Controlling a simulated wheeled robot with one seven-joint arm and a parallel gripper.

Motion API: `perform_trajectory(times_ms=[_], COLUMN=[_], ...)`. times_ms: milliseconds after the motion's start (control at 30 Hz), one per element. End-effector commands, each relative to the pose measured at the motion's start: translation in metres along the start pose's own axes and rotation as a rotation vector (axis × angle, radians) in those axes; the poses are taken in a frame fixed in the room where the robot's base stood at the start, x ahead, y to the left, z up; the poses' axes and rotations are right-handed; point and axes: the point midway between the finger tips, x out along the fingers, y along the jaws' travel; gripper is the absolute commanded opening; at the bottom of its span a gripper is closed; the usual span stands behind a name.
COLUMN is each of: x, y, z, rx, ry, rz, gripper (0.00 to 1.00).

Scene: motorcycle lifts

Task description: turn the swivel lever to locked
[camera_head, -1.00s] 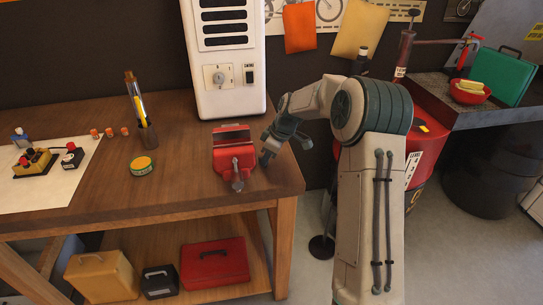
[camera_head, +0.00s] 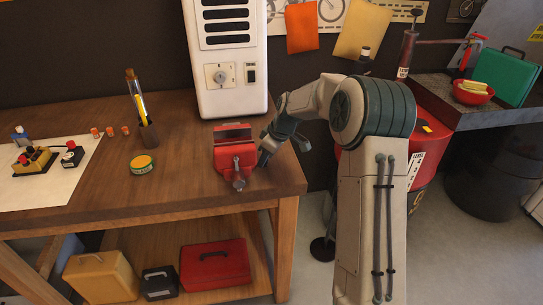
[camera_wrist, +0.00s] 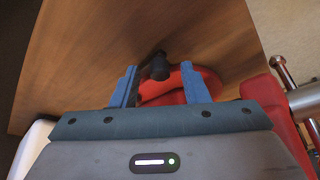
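The red vise (camera_head: 234,157) stands on the wooden workbench near its right front corner. In the wrist view its red body (camera_wrist: 272,98) is at the right, and part of its rounded red base (camera_wrist: 205,78) shows ahead of my gripper. A dark lever with a rounded black end (camera_wrist: 158,66), seemingly the swivel lever, sticks out at the base. My gripper (camera_wrist: 161,80) is open, with one blue finger on each side of the lever. Contact with the lever cannot be told. In the head view my gripper (camera_head: 264,154) is low, just right of the vise.
A white cabinet with a dial (camera_head: 225,85) stands behind the vise. A green-yellow tin (camera_head: 142,165) and a pen holder (camera_head: 148,134) are to the left. The workbench (camera_head: 95,190) has bare wood around them. A red drum (camera_head: 432,125) stands to the right.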

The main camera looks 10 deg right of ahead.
Motion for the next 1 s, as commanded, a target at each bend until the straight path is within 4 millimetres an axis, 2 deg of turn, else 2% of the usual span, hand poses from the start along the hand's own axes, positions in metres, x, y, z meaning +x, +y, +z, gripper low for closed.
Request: perform_trajectory(times_ms=[267, 367, 700, 833, 1000], x=[-0.007, -0.022, -0.099, -0.121, -0.135], y=[0.000, 0.001, 0.001, 0.001, 0.000], z=[0.000, 0.000, 0.000, 0.000, 0.000], rx=[-0.001, -0.001, 0.000, 0.000, -0.001], ry=[0.001, 0.002, 0.002, 0.001, 0.000], rz=[0.002, 0.004, 0.004, 0.003, 0.001], gripper=[0.41, 0.41, 0.41, 0.41, 0.41])
